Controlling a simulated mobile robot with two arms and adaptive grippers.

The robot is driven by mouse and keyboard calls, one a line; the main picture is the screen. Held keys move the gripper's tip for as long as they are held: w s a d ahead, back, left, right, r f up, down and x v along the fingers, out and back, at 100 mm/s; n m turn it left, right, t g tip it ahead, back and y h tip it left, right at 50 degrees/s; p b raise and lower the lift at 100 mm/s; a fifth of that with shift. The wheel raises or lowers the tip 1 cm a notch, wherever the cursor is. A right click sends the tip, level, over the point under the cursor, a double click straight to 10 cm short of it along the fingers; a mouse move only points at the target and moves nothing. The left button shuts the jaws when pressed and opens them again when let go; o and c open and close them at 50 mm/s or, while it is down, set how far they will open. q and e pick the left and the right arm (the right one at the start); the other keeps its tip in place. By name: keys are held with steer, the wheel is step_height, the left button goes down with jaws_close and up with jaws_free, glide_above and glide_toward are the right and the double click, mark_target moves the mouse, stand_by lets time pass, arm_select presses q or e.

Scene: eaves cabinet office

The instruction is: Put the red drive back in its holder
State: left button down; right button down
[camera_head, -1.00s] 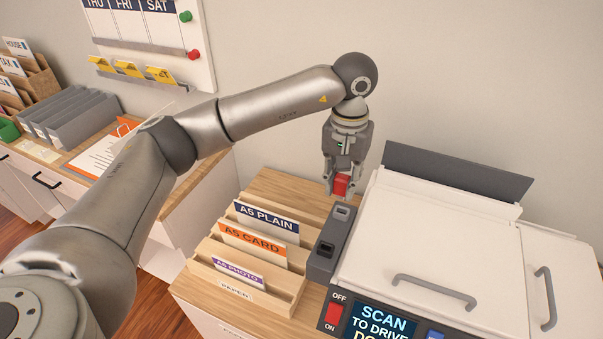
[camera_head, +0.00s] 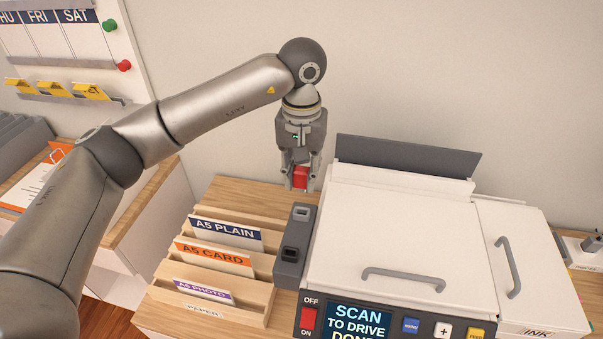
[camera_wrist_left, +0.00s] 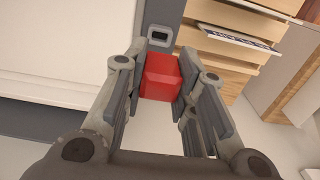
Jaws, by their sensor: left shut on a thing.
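My left gripper (camera_head: 300,184) is shut on the red drive (camera_head: 301,176) and holds it above the back end of the grey holder. In the left wrist view the red drive (camera_wrist_left: 160,77) sits between the fingers of the left gripper (camera_wrist_left: 160,90). The grey holder (camera_head: 291,245) stands between the paper rack and the printer, with dark slots in its top. One holder slot (camera_wrist_left: 160,36) shows just beyond the drive in the left wrist view. I cannot tell the exact height of the drive above the holder. My right gripper is not in view.
The white printer (camera_head: 400,235) is close on the right, with its screen reading SCAN TO DRIVE. A wooden paper rack (camera_head: 262,292) with A5 cards is on the left. The wall (camera_head: 420,70) is behind. Bare wooden top (camera_head: 245,193) shows behind the rack.

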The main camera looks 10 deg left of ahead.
mark_target(302, 191)
arm_select(q)
step_height(302, 191, down, 3)
steer(key=shift+b, duration=1.1)
step_height(302, 191, down, 2)
steer(key=shift+b, duration=0.85)
steer(key=shift+f, duration=0.1)
steer(key=shift+b, duration=0.35)
steer(key=shift+b, duration=0.5)
steer(key=shift+f+b, duration=1.1)
steer(key=shift+f, duration=0.25)
